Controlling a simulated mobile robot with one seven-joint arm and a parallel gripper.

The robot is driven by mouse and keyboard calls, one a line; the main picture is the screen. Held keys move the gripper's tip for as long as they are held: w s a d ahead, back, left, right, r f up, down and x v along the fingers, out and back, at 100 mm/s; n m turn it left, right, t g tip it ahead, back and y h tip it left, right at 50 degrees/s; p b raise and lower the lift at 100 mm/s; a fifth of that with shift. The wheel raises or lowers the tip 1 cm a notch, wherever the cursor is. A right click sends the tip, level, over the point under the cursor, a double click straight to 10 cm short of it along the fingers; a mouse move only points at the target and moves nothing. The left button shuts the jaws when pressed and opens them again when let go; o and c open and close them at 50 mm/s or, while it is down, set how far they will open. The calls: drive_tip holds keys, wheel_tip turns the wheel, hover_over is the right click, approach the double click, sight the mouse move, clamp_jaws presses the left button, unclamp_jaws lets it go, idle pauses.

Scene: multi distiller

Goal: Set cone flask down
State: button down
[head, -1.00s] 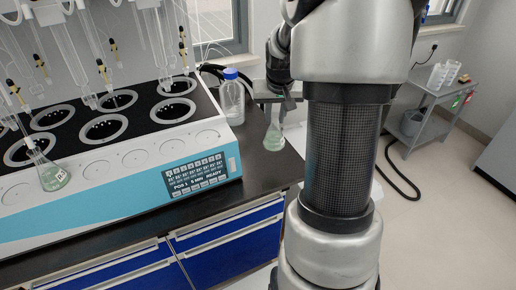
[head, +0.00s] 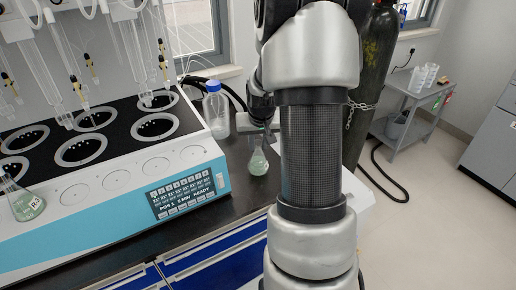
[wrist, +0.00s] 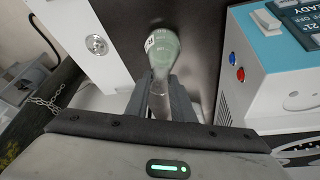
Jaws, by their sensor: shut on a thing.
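A cone flask (head: 258,162) with pale green liquid hangs from my gripper (head: 261,126) over the dark bench top (head: 238,185), right of the distiller. In the wrist view the flask (wrist: 166,52) points away from me, its neck between the two fingers of my gripper (wrist: 160,98). The gripper is shut on the neck. The flask is at or just above the bench; I cannot tell whether its base touches. Part of the gripper is hidden behind my arm.
The white and blue distiller (head: 110,190) fills the left side, with another labelled flask (head: 27,206) on its front. A blue-capped bottle (head: 216,112) stands behind the held flask. A gas cylinder (head: 376,70) stands beyond my arm, and a grey cart (head: 412,105) is further right.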

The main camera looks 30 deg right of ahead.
drive_tip(key=shift+f, duration=0.75)
drive_tip(key=c, duration=1.5)
unclamp_jaws()
drive_tip(key=shift+f, duration=0.15)
drive_tip(key=p+v, duration=0.1)
drive_tip(key=v, duration=1.1)
